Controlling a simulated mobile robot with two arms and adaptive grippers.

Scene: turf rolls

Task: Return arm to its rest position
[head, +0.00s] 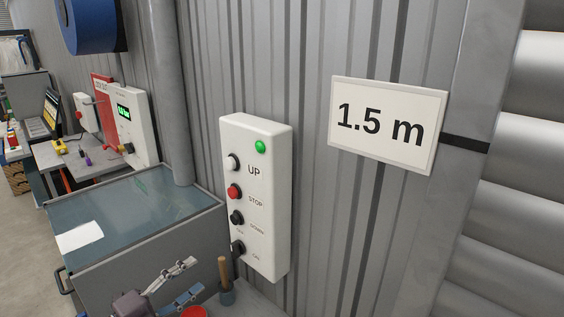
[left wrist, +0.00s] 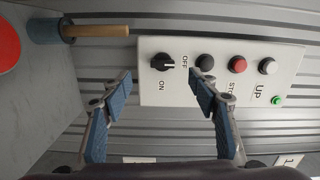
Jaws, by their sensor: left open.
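My left gripper (head: 192,277) is low in the head view, in front of the white control box (head: 258,212) on the wall. It is open and empty. In the left wrist view its two blue-padded fingers (left wrist: 160,80) stand apart, with the box (left wrist: 222,78) beyond them. The black ON/OFF knob (left wrist: 163,62) shows between and above the fingertips. A gap between the fingers and the box seems to show in the head view. The green lamp (head: 260,147) at the top of the box is lit. My right gripper is not in view.
A grey cabinet (head: 140,205) with a paper on top stands left of the box. A wooden-handled tool (head: 224,275) stands close right of my gripper, and a red round thing (head: 194,312) lies below. A 1.5 m sign (head: 387,124) hangs at the right.

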